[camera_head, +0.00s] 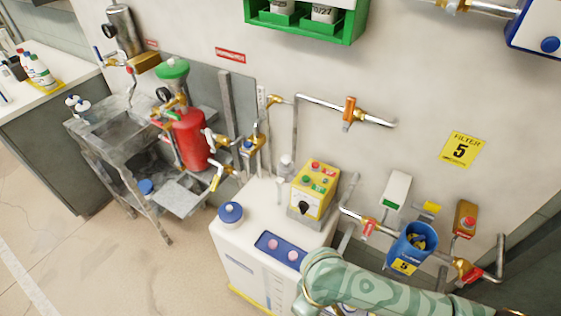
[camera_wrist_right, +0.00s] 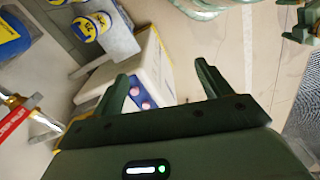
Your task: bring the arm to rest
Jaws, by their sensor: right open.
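My right arm (camera_head: 375,292), pale green, comes in from the bottom right of the head view, bent in front of the white tank (camera_head: 245,262). Its gripper is below that view's edge. In the right wrist view my right gripper (camera_wrist_right: 164,84) is open, with nothing between its dark green fingers. The white tank (camera_wrist_right: 150,62) lies beyond the fingers; I cannot tell the distance. A green part (camera_wrist_right: 302,22) at the upper right edge of the wrist view may be my left gripper; it is cut off and its jaws are unclear.
A yellow control box (camera_head: 314,192) stands at the tank's back. A blue cup (camera_head: 413,243) and pipes with valves are along the wall near my right arm. A red cylinder (camera_head: 190,140) stands by a grey metal sink bench (camera_head: 117,127). The floor (camera_head: 100,235) at front left is clear.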

